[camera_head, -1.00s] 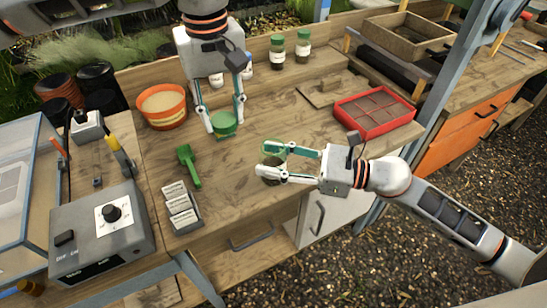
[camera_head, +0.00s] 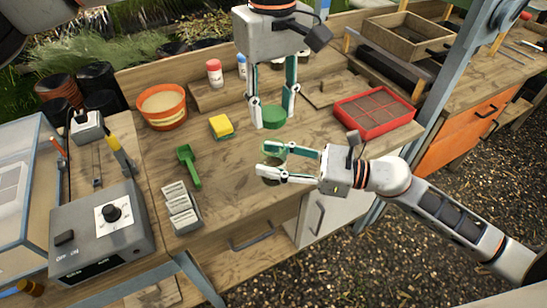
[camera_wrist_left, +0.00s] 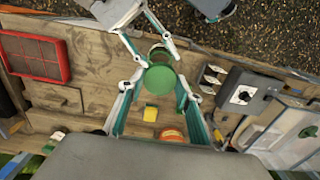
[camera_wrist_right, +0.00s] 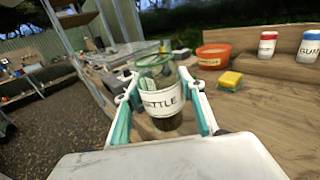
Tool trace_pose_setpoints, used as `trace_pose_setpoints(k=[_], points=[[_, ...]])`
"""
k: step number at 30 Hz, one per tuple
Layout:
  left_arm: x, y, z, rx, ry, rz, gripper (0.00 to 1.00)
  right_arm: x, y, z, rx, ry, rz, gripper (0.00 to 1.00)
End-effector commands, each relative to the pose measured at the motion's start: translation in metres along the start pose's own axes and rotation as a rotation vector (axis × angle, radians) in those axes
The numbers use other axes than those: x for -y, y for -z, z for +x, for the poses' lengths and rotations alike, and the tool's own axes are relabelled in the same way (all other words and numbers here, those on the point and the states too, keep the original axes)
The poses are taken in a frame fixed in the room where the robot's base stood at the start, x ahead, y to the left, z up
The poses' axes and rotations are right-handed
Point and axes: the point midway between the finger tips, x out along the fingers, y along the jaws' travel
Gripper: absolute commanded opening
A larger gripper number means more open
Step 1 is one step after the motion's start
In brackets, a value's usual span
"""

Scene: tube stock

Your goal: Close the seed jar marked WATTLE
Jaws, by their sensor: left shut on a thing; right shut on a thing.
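The glass jar marked WATTLE (camera_wrist_right: 163,101) is upright and open, with dark contents low inside. My right gripper (camera_head: 264,159) is shut around its body, near the bench's front edge; in the head view the fingers hide much of the jar. My left gripper (camera_head: 271,118) is shut on a round green lid (camera_head: 273,119), held level behind the jar in the head view. In the left wrist view the lid (camera_wrist_left: 159,78) lies between the fingertips, with the jar (camera_wrist_left: 160,53) just beyond it, apart from it.
A yellow and green sponge (camera_head: 221,126), green scoop (camera_head: 188,166) and orange pot (camera_head: 163,107) are to the left. A red tray (camera_head: 374,111) is to the right. Red-lidded (camera_head: 214,73) and blue-lidded jars stand on the back shelf.

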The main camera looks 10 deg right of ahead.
Motion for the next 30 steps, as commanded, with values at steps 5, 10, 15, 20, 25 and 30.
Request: trace_pose_setpoints(k=[5, 10, 15, 20, 25, 30], points=[[0.0, -0.001, 0.018, 0.003, 0.001, 0.001, 0.28, 0.0, -0.001, 0.0, 0.001, 0.0, 0.0, 0.01], [0.0, 0.0, 0.03, 0.002, 0.0, 0.001, 0.28, 0.0, -0.001, 0.0, 0.001, 0.0, 0.0, 0.01], [0.0, 0.0, 0.034, 0.001, 0.0, 0.0, 0.28, 0.0, -0.001, 0.0, 0.001, 0.0, 0.0, 0.01], [0.0, 0.0, 0.034, 0.0, 0.0, 0.0, 0.28, 0.0, -0.001, 0.0, 0.001, 0.0, 0.0, 0.01], [0.0, 0.0, 0.034, -0.002, 0.0, 0.0, 0.28, 0.0, -0.001, 0.0, 0.001, 0.0, 0.0, 0.01], [0.0, -0.001, 0.034, 0.0, -0.001, 0.0, 0.28, 0.0, -0.001, 0.0, 0.001, 0.0, -0.001, 0.01]])
